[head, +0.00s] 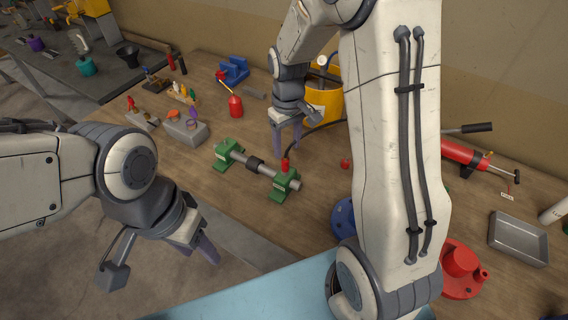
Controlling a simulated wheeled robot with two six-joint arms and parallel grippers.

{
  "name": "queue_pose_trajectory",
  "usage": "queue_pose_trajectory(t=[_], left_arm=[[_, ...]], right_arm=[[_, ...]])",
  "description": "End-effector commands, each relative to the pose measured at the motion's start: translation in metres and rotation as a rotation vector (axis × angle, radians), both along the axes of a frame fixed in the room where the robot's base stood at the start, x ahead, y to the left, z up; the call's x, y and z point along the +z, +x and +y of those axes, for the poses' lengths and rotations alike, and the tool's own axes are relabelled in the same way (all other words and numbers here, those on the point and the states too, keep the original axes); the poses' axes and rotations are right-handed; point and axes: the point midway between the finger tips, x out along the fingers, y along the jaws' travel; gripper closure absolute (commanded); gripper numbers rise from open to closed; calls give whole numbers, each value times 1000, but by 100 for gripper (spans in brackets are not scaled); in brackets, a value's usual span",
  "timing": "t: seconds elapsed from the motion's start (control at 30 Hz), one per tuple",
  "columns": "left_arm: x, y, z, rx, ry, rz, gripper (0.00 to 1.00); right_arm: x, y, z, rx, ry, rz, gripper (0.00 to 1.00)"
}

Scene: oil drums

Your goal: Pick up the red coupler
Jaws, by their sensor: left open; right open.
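A red fitting (285,164), which looks like the red coupler, stands upright on the right green block (284,184) of a bar stand. My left gripper (198,250) is open and empty, off the bench's front edge at lower left.
The wooden bench (205,72) holds a blue vise (233,70), a red oil can (236,106), grey holders (184,131) and a yellow container (325,103). At right are a red pump (465,157), a grey tray (518,239) and a red flanged part (462,268). My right arm hides the middle.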

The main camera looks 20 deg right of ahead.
Motion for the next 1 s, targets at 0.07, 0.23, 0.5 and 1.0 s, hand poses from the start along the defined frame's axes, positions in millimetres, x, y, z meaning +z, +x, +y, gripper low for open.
queue_pose_trajectory(t=[0.07,0.23,0.5,1.0], left_arm=[[3,0,0,0,0,0,50],[7,0,0,0,0,0,50],[23,0,0,-1,0,0,50],[24,0,0,-2,0,0,50]], right_arm=[[-9,-1,1,1,0,3,40],[-19,-1,2,2,0,2,40],[-55,0,5,0,1,4,40],[-67,1,5,0,0,-1,89]])
